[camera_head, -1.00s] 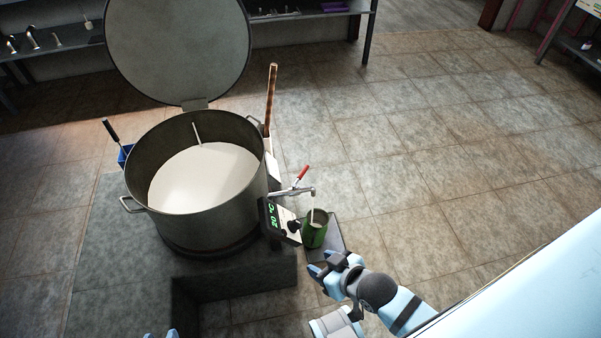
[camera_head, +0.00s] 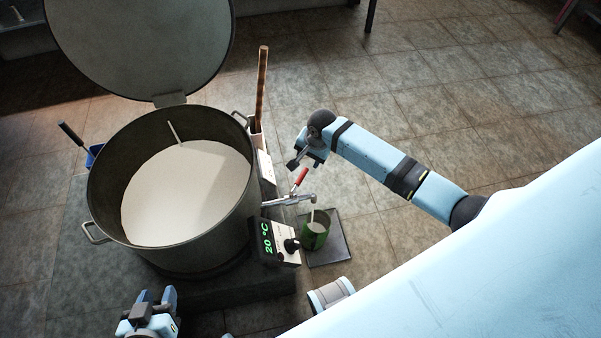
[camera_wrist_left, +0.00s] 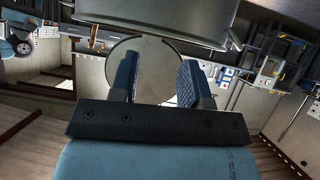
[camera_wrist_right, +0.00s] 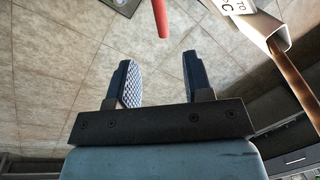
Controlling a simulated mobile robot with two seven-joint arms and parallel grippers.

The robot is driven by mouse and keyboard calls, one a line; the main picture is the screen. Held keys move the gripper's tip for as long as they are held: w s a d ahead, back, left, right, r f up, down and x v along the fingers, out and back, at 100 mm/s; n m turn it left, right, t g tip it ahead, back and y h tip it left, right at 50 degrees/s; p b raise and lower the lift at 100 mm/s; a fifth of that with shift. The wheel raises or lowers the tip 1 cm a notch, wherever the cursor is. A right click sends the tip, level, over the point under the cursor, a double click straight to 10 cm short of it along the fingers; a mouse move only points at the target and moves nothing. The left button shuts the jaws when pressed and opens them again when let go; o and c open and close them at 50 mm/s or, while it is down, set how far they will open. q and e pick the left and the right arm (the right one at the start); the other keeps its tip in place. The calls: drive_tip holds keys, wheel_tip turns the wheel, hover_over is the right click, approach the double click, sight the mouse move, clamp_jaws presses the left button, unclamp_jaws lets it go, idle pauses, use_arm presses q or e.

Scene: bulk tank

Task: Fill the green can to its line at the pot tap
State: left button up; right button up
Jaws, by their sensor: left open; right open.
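The steel pot tap (camera_head: 290,201) has a red handle (camera_head: 300,178) tilted up. A thin white stream shows below its spout, over the green can (camera_head: 315,236). The can stands upright on a dark plate (camera_head: 336,247), with pale liquid inside; its line is too small to make out. My right gripper (camera_head: 297,160) is open and empty, just above the red handle. In the right wrist view the handle (camera_wrist_right: 160,16) lies ahead, between and beyond the open fingers. My left gripper (camera_head: 155,298) is open and empty, low in front of the pot (camera_head: 210,235).
The pot holds white liquid, with its lid (camera_head: 145,45) raised behind. A control box (camera_head: 279,244) reads 20 °C beside the tap. A wooden-handled tool (camera_head: 262,85) stands in a white holder (camera_wrist_right: 272,28) near my right gripper. Open floor lies to the right.

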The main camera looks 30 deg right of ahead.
sight(302, 176)
drive_tip(key=f+b, duration=0.1)
drive_tip(key=f, duration=0.3)
drive_tip(key=w+a+f+b, duration=0.1)
drive_tip(key=f, duration=0.3)
drive_tip(key=w+f+b, duration=0.1)
drive_tip(key=f, duration=0.2)
drive_tip(key=shift+a+f+b, duration=0.15)
drive_tip(key=shift+f+b, duration=0.25)
clamp_jaws()
